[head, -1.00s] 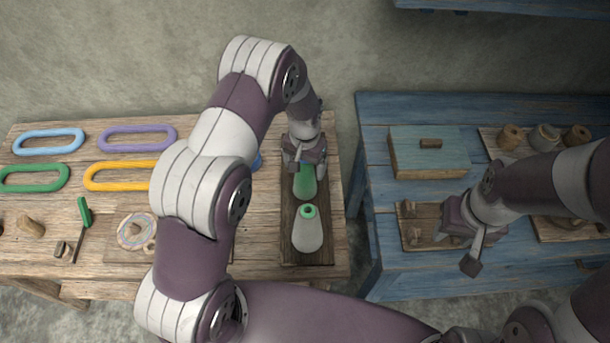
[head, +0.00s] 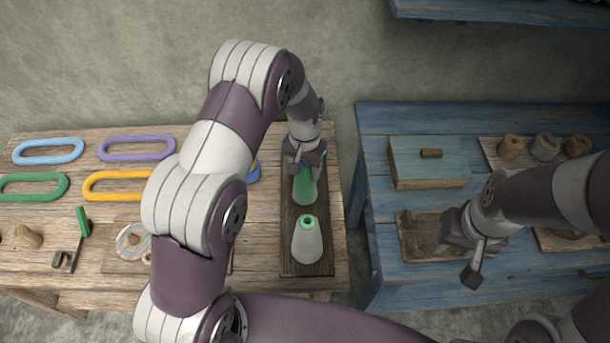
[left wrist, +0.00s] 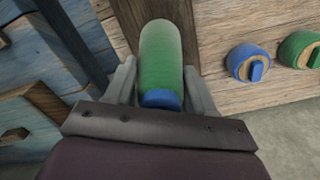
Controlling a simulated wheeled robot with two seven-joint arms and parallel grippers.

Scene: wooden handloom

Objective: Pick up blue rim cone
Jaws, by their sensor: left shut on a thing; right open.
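The blue rim cone is green with a blue rim. It stands at the far part of the dark wooden tray (head: 305,270) in the head view, its green lower body (head: 305,188) showing below my left gripper (head: 304,160). In the left wrist view the cone's green body (left wrist: 162,58) and blue rim (left wrist: 161,99) lie between the two fingers of my left gripper (left wrist: 161,88), which is shut on it. I cannot tell whether its base touches the tray. My right gripper (head: 472,265) is open and empty over the blue table.
A pale cone with a green rim (head: 307,242) stands upright in the same tray, nearer me. The blue table (head: 375,200) to the right holds a teal box (head: 428,170) and several spools. Coloured oval rings, such as the yellow one (head: 115,200), lie at left.

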